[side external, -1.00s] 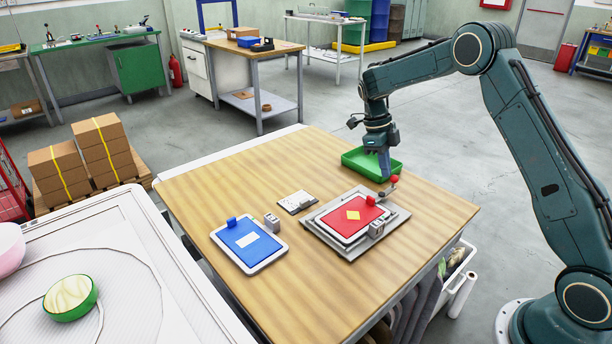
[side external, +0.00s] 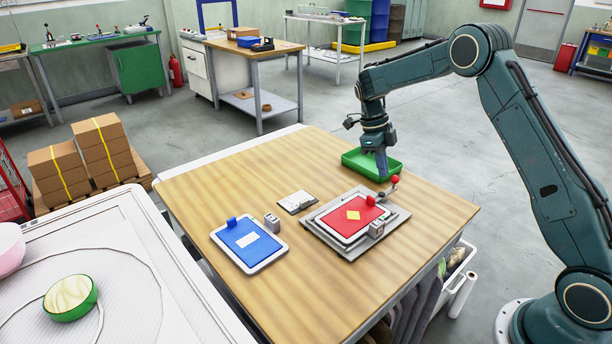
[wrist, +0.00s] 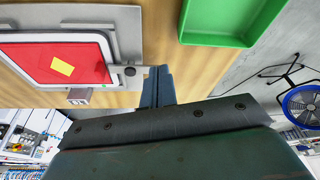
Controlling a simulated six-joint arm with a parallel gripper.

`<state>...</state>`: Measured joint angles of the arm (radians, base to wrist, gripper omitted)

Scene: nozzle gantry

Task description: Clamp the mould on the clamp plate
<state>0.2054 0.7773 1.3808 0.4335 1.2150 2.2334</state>
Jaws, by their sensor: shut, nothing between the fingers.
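The red mould (side external: 354,217), with a yellow patch, lies flat in a white frame on the grey clamp plate (side external: 394,222). It also shows in the wrist view (wrist: 84,64). A toggle lever with a red ball knob (side external: 395,180) stands at the plate's far corner, and a small grey clamp block (side external: 376,229) sits at its near edge. My gripper (side external: 382,173) is shut and empty, pointing down beside the red knob, on the tray side. In the wrist view its fingertips (wrist: 159,73) are close to the plate's corner and its dark round fitting; I cannot tell whether they touch.
An empty green tray (side external: 358,161) is behind my gripper. A blue mould (side external: 247,242) in a white frame, a small grey block (side external: 272,222) and a grey plate (side external: 295,202) lie to the left. The table's front is clear.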

